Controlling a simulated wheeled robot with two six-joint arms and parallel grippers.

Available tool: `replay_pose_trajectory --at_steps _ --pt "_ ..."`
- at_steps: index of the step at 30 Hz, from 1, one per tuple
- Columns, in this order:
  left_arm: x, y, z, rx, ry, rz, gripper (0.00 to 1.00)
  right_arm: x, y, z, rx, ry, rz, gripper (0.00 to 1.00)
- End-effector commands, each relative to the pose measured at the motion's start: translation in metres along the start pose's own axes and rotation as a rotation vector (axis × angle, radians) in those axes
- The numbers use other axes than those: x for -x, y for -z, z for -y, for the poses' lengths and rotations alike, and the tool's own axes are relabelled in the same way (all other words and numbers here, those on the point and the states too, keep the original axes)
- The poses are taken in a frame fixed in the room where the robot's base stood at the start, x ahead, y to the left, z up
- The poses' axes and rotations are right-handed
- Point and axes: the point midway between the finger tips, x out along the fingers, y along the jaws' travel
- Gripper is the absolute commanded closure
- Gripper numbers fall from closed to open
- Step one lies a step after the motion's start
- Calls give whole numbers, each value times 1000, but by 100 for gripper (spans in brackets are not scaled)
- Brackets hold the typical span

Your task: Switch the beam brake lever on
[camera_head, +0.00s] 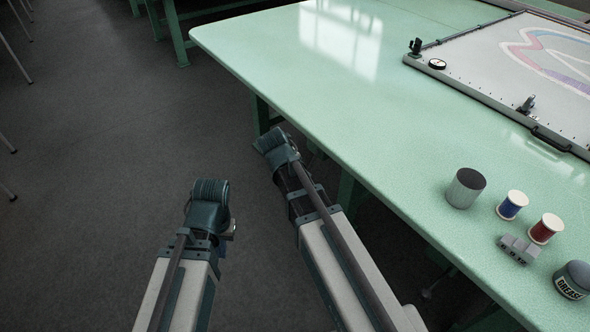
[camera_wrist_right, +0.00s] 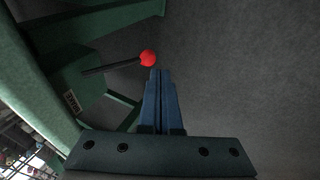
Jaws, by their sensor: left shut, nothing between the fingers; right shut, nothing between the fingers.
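The brake lever shows in the right wrist view as a dark rod with a red ball knob (camera_wrist_right: 148,58). In the head view my right gripper (camera_head: 272,143) is beside the green table's near edge, and the lever is not visible there. My left gripper (camera_head: 209,196) is shut and empty over the floor, left of the right arm.
The green table (camera_head: 310,100) fills the right side, with a framed panel (camera_head: 480,60) on top. A grey cylinder (camera_head: 466,188), blue spool (camera_head: 512,205), red spool (camera_head: 546,229), grey block (camera_head: 518,249) and grease tin (camera_head: 574,280) stand near its edge. Floor at left is open.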

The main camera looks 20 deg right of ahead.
Motion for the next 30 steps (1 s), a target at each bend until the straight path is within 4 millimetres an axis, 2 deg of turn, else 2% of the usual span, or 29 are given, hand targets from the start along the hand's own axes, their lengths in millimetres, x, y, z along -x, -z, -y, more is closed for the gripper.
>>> replay_pose_trajectory --at_steps 1,3,12,19,30 --pt "17 -1 2 0 0 0 100 19 1 1 4 1 -2 100" --pt "27 -1 2 0 0 0 100 32 1 4 3 1 -1 100" --pt "61 -3 6 0 0 0 100 76 1 15 2 0 -3 100" --pt "71 -4 7 0 0 0 100 90 1 20 3 -1 -2 100" --pt "71 -4 7 0 0 0 100 90 1 22 1 -1 -2 100"
